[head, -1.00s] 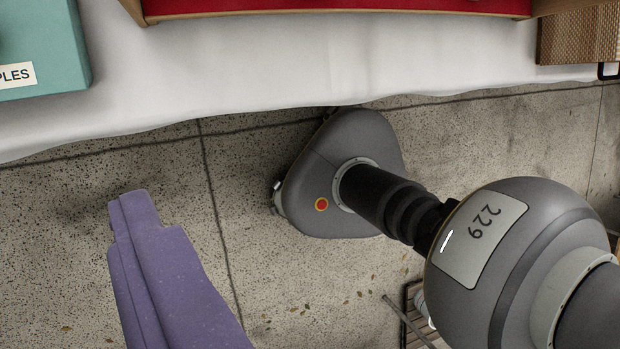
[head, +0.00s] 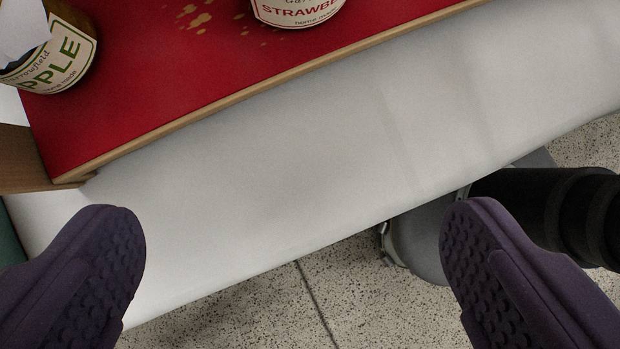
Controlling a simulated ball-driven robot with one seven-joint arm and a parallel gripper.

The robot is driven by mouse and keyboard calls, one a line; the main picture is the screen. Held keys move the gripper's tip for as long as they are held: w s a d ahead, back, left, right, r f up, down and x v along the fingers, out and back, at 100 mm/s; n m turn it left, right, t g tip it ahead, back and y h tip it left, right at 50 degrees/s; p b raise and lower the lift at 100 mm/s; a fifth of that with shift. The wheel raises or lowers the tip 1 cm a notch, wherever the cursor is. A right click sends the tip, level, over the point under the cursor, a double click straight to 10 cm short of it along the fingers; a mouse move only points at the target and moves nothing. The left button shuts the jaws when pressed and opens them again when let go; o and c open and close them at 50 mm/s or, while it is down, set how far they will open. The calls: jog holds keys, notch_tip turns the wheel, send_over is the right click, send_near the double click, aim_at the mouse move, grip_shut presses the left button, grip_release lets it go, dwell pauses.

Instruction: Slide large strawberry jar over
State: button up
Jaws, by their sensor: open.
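A strawberry jar (head: 298,12) stands on the red board at the top of the view. Only its lower label, reading "STRAWBE", shows; its top is cut off, so I cannot tell its full size. My gripper (head: 290,240) is open and empty, with its two purple padded fingers wide apart. The fingers appear in front of the white tablecloth, short of the jar and apart from it.
An apple jar (head: 62,50) with a paper piece over it stands at the board's left corner. The red board (head: 150,110) has a wooden edge and tan spots. White cloth (head: 270,165) covers the table front. Speckled floor (head: 270,305) lies below.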

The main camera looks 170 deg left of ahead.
jog(key=w+d+b, duration=0.1)
jog(key=d, duration=0.2)
jog(key=w+d+b, duration=0.1)
jog(key=w+d, duration=0.1)
jog(key=d, duration=0.2)
jog(key=w+d+b, duration=0.1)
jog(key=d, duration=0.2)
jog(key=shift+w+d+f, duration=0.15)
jog(key=shift+w+d, duration=0.05)
jog(key=shift+d, duration=0.1)
jog(key=b+x, duration=0.1)
jog(key=x, duration=0.2)
jog(key=shift+w+d+f+b, duration=0.1)
jog(key=shift+d+f+b, duration=0.05)
jog(key=shift+d+b, duration=0.2)
jog(key=shift+w+d+f, duration=0.2)
jog(key=shift+d+f, duration=0.15)
jog(key=shift+f, duration=0.25)
